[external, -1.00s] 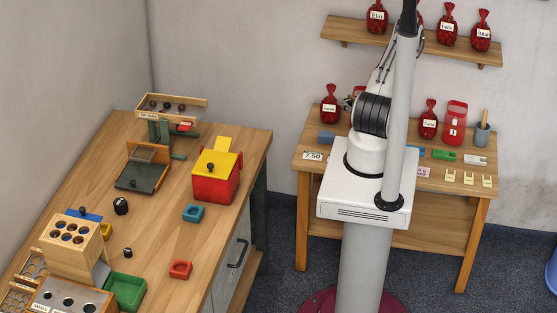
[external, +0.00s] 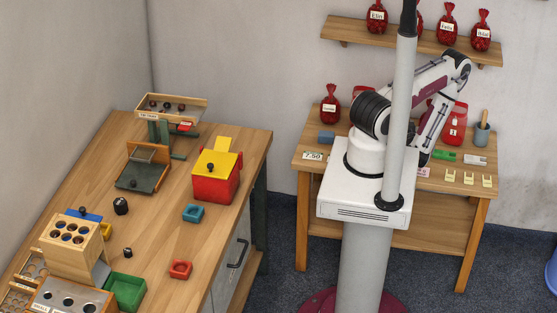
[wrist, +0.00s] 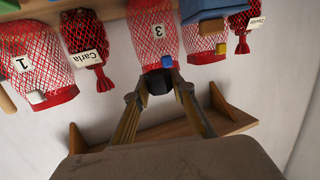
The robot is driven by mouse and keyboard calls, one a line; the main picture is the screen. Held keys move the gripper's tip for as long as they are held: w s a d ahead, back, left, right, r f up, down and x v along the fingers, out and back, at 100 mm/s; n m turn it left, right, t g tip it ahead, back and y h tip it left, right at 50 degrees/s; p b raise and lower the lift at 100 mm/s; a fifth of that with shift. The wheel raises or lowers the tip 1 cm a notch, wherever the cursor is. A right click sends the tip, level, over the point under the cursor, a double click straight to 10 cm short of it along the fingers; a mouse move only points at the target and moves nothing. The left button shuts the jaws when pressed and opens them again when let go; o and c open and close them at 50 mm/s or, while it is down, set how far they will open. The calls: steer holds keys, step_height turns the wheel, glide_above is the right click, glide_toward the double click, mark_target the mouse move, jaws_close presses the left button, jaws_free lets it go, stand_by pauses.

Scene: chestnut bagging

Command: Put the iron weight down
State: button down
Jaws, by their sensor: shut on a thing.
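My gripper (wrist: 160,90) is shut on a dark, blocky thing that I take to be the iron weight (wrist: 158,82). The weight sits between the fingertips in the wrist view, partly covered by them. The weight cannot be made out there. I cannot tell how far it is above the tabletop.
In the wrist view red net bags (wrist: 154,32) and a bag labelled Carla (wrist: 88,50) stand close to the fingers. A shelf (external: 460,50) hangs above.

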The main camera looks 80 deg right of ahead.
steer(key=s+a+f+m+g, duration=0.2)
steer(key=s+a+m+g, duration=0.1)
steer(key=s, duration=0.7)
steer(key=shift+s+a+f+g+h, duration=0.15)
steer(key=shift+s+a+g+h, duration=0.2)
steer(key=shift+a+g, duration=0.4)
steer(key=shift+f, duration=2.9)
steer(key=shift+f, duration=0.15)
steer(key=shift+f, duration=1.95)
steer(key=shift+f, duration=0.15)
steer(key=c, duration=1.7)
jaws_free()
